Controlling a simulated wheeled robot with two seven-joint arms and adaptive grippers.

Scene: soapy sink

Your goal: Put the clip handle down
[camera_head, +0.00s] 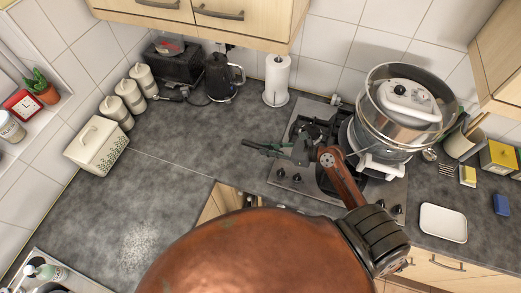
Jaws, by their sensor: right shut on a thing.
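My right gripper (287,152) is over the left front of the stove, at the end of my copper-coloured arm, and points left. It is shut on the clip handle (262,148), a small dark piece that sticks out to the left of the fingers. The clip handle seems to be above the edge between stove and counter; I cannot tell whether it touches anything. Its gripped end is hidden by the fingers. My left gripper is not in view.
A white tray (443,222) lies at right. A paper roll (277,80) and kettle (219,77) stand behind. The counter (180,150) at left is largely clear.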

